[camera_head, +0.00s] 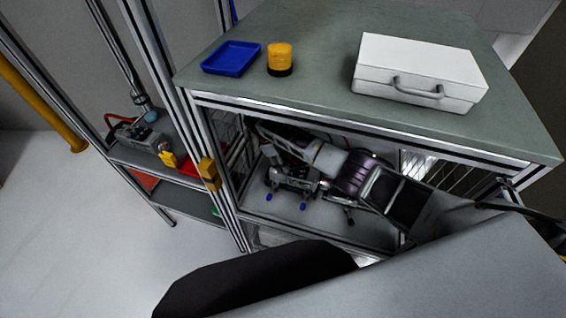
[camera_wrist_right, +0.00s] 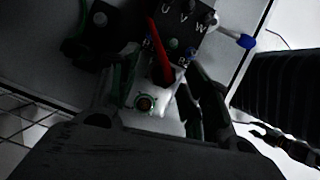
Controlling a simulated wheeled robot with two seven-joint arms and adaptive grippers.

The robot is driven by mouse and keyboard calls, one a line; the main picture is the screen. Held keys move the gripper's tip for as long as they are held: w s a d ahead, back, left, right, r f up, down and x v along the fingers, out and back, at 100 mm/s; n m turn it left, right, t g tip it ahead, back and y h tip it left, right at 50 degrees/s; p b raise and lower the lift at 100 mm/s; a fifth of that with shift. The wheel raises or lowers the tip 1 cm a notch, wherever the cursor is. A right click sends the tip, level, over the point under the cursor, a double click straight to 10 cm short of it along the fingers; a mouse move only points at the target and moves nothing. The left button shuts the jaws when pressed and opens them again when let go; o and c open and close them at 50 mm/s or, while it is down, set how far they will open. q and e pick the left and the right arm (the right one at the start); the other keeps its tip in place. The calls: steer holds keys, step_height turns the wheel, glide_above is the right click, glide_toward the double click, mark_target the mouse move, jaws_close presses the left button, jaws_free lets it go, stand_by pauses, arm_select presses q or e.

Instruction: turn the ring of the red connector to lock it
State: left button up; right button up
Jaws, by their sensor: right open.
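In the right wrist view, a red connector (camera_wrist_right: 163,70) with a red lead stands below a black block (camera_wrist_right: 180,22) marked U, V, W. A pale part with a round port (camera_wrist_right: 146,103) with a reddish middle lies just below it. My right gripper (camera_wrist_right: 158,82) is open, its dark fingers on either side of these parts; contact with the ring cannot be told. In the head view my right gripper (camera_head: 283,148) reaches into the bay under the bench, above a grey device (camera_head: 292,180) with blue-tipped parts. The ring is too dark to make out. My left gripper is not in view.
Metal posts and wire mesh bound the bay. A side shelf (camera_head: 185,205) stands left, with open floor beyond.

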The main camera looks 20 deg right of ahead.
steer(key=v, duration=0.7)
steer(key=shift+a, duration=0.1)
stand_by(0.7)
